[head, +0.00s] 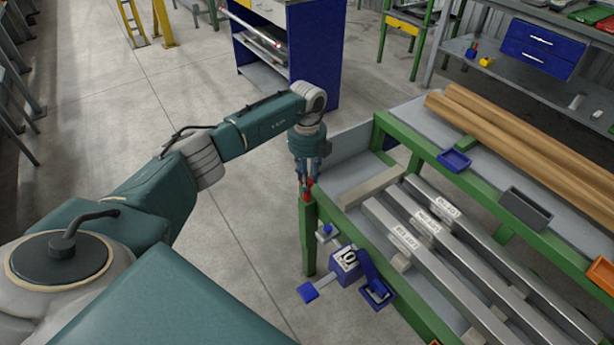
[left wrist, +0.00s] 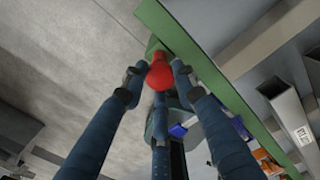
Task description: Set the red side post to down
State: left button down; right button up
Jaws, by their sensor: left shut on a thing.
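The red side post (head: 307,196) shows as a small red piece at the near left corner of the green table frame (head: 309,240). In the left wrist view its round red end (left wrist: 158,76) sits between the fingers, beside the green rail. My left gripper (head: 308,180) comes down on it from above and is shut on it. The fingers hide part of the post in the head view, and I cannot tell its exact tilt. My right gripper is not in view.
Metal bars with white labels (head: 403,236) lie on the table, with brown tubes (head: 520,135) behind. A blue box with a dial (head: 346,262) and blue parts hang at the table's near side. A blue cabinet (head: 316,60) stands behind.

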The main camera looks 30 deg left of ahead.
pick_arm(q)
jog(key=shift+a, duration=0.15)
jog(key=c, duration=1.7)
grip_release()
jog(key=o, duration=0.4)
jog(key=shift+f, duration=0.15)
jog(key=shift+c, duration=0.2)
jog(key=shift+w+f, duration=0.1)
jog(key=shift+w, duration=0.05)
notch_tip(320, 180, up, 12)
